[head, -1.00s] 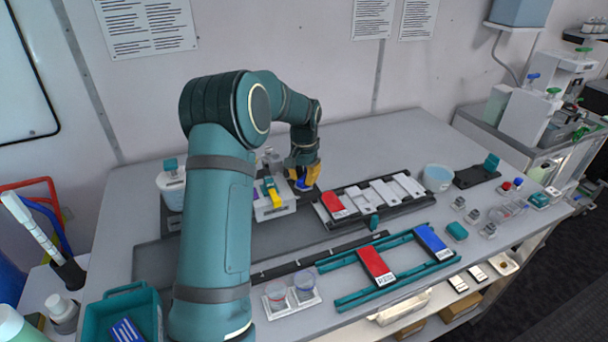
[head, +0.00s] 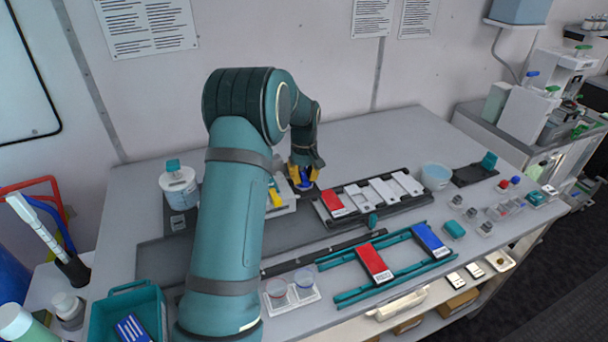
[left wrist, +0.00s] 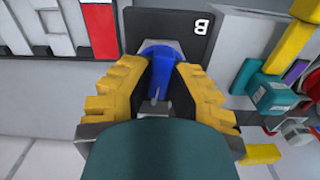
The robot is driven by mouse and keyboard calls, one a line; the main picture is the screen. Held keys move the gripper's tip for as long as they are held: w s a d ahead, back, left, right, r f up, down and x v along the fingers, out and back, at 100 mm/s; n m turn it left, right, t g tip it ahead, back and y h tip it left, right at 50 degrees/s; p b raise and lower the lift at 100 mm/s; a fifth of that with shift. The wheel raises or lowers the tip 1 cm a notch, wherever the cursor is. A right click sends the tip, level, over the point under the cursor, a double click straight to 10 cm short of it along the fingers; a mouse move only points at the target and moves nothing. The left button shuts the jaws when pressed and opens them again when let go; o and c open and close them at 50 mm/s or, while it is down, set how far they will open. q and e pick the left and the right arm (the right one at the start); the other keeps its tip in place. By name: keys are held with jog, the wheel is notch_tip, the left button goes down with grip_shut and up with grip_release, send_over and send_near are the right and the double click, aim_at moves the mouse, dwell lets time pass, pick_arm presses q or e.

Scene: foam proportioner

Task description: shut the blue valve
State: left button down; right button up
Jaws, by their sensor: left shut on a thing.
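The blue valve handle (left wrist: 160,68) shows in the left wrist view between the yellow fingers of my left gripper (left wrist: 158,75). A black plate marked B (left wrist: 188,28) lies beside it. In the head view my left gripper (head: 304,178) reaches down over the blue valve (head: 305,183) at the right end of the proportioner block (head: 284,207). The gripper is shut on the handle, and its fingers hide part of it. A yellow handle (head: 275,197) and a teal part stand just left of it. My right gripper is in neither view.
A black tray with a red card and white cards (head: 373,195) lies close on the right. Teal rails (head: 385,262) with red and blue cards lie in front. The table's back is clear.

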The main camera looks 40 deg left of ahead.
aim_at(304, 177)
pick_arm(q)
jog(key=shift+s+f+n, duration=0.1)
jog(key=shift+n, duration=0.4)
jog(key=c, duration=0.9)
grip_release()
jog(key=shift+r, duration=0.6)
notch_tip(304, 177, up, 11)
jog(key=shift+f, duration=0.1)
